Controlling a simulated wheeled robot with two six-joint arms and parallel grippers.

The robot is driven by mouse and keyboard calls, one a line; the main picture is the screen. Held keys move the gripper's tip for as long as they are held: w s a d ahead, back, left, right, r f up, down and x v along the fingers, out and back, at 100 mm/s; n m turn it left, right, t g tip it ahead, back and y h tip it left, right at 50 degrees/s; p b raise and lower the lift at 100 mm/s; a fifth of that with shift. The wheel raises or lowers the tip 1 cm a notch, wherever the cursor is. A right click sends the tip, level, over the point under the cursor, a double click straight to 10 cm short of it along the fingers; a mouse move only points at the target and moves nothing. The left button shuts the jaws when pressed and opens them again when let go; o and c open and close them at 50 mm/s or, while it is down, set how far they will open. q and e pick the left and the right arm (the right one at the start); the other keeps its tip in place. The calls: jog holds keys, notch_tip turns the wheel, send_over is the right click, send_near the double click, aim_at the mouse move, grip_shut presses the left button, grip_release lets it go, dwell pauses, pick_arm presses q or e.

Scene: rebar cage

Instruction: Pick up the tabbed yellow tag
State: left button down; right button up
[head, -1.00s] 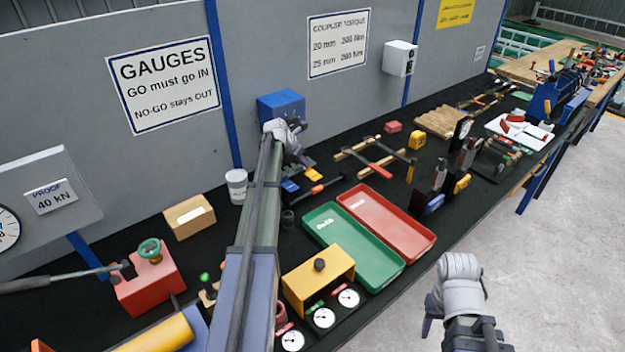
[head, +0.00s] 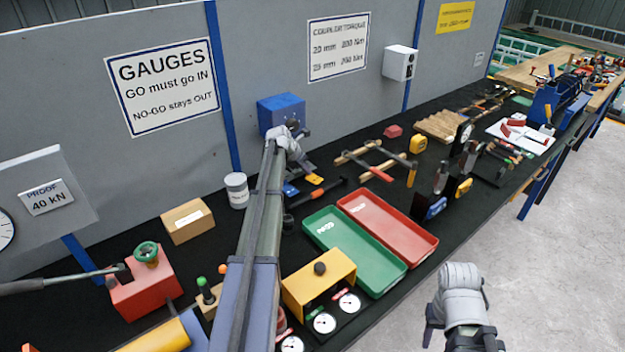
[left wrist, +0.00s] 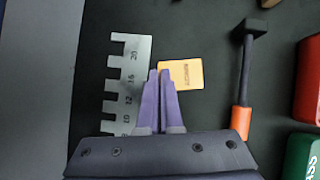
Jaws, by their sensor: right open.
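The yellow tag (head: 315,179) lies on the black bench top; it shows as an orange-yellow plate with dark print in the left wrist view (left wrist: 186,74). My left gripper (head: 306,168) is at the tag. In the left wrist view its purple fingertips (left wrist: 160,73) are close together over the tag's left edge. The fingers hide that edge, so I cannot see whether a tab is between them. My right gripper (head: 455,333) is open and empty, off the bench's front edge above the floor.
A notched grey gauge plate (left wrist: 127,85) lies left of the tag in the left wrist view. An orange-handled tool (left wrist: 243,95) lies to its right. Green (head: 352,262) and red (head: 405,243) trays stand nearer the front. A blue box (head: 281,113) is behind.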

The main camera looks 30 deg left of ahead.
pick_arm(q)
jog(key=shift+r, duration=0.15)
jog(key=shift+s+r+p, duration=0.1)
jog(key=shift+r+p, duration=0.5)
jog(key=shift+p, duration=0.2)
jog(key=s, duration=0.2)
jog(key=s+a, duration=0.1)
jog(key=s, duration=0.4)
jog(key=shift+s+a+f, duration=0.15)
jog(key=shift+s, duration=0.1)
notch_tip(320, 180, up, 10)
jog(key=p, duration=1)
jog(key=shift+a, duration=0.15)
